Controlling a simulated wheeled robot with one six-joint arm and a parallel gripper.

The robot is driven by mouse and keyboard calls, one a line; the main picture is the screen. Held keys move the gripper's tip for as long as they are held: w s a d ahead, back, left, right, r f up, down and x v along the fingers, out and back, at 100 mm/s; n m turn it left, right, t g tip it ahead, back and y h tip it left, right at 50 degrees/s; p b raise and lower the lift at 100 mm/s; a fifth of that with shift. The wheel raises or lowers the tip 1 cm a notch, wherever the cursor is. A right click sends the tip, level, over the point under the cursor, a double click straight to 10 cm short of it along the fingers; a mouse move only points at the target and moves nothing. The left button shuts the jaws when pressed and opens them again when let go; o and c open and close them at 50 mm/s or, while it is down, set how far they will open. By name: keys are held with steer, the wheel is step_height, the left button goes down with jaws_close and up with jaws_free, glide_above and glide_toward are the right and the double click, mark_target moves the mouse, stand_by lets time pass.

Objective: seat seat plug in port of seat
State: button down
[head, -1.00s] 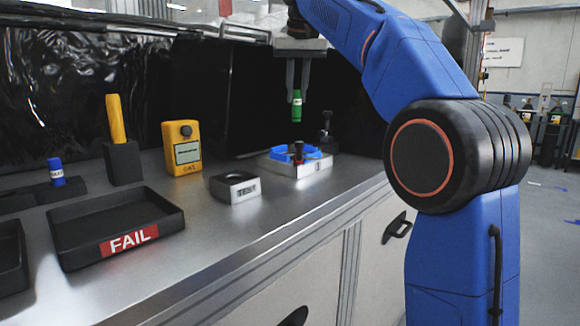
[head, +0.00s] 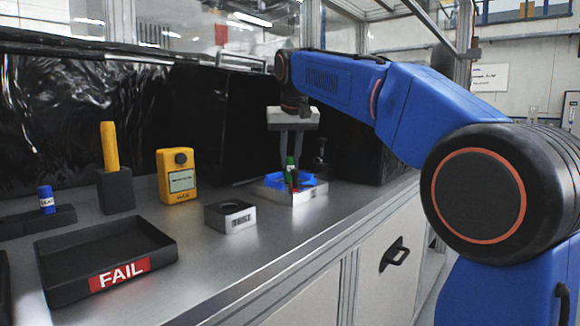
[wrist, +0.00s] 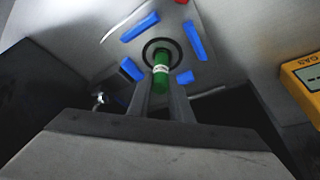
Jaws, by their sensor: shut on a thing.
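My gripper (head: 291,180) is shut on a green plug (head: 290,164) with a white label, held upright above a pale metal housing (head: 307,198) with blue blocks (head: 275,179) on top. In the wrist view the green plug (wrist: 161,75) sits between the fingers, its far end over a dark round port (wrist: 150,44) of the housing. I cannot tell whether the tip has entered the port. A blue plug (head: 47,200) with a white label stands in a dark holder (head: 65,215) at the left.
A small metal block marked TEST (head: 231,217), a yellow meter (head: 178,176), a yellow-handled tool in a dark stand (head: 115,190) and a black FAIL tray (head: 55,294) stand on the bench. Bare bench lies in front of the housing.

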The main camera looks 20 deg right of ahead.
steer(key=shift+f, duration=1)
steer(key=c, duration=1.6)
jaws_free()
steer(key=shift+f, duration=0.1)
steer(key=v, duration=1.2)
